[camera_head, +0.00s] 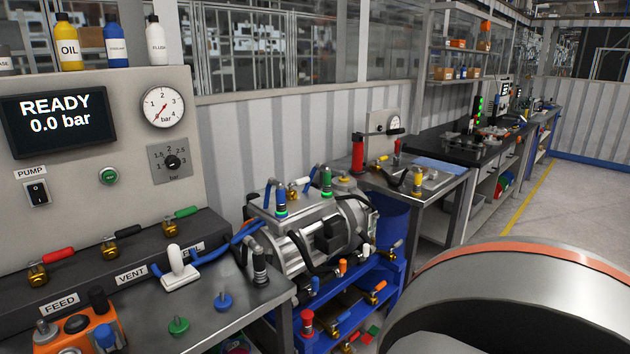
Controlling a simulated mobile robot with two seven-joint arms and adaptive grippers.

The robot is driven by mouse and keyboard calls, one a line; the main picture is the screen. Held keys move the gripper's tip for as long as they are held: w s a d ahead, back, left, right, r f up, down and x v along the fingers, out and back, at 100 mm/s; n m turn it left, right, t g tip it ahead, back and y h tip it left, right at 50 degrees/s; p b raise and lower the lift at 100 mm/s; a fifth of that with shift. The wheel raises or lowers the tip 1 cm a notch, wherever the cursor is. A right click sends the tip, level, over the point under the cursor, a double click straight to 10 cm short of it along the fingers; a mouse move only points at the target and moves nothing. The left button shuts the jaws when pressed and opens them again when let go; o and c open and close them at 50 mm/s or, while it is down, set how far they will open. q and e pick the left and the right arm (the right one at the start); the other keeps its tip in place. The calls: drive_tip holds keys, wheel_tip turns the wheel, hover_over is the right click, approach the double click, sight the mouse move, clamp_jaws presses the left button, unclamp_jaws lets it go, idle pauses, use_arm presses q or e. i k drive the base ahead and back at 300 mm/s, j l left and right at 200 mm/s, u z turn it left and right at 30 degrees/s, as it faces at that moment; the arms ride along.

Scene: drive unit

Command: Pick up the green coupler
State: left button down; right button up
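I cannot tell for certain which green piece is the coupler. Neither of my grippers shows in the head view, so nothing is seen touching these things.
The pump panel (128,85) stands at the left, its screen reading READY 0.0 bar. Valves and a white T-handle (179,266) are below it. A blue cart (335,305) bears the drive unit. A large rounded metal body fills the bottom right. Floor is clear beyond it.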

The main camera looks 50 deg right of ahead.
sight(327, 175)
drive_tip(key=z, duration=1.8)
drive_tip(key=i+l, duration=0.9)
drive_tip(key=i+u, duration=0.05)
drive_tip(key=i, duration=0.05)
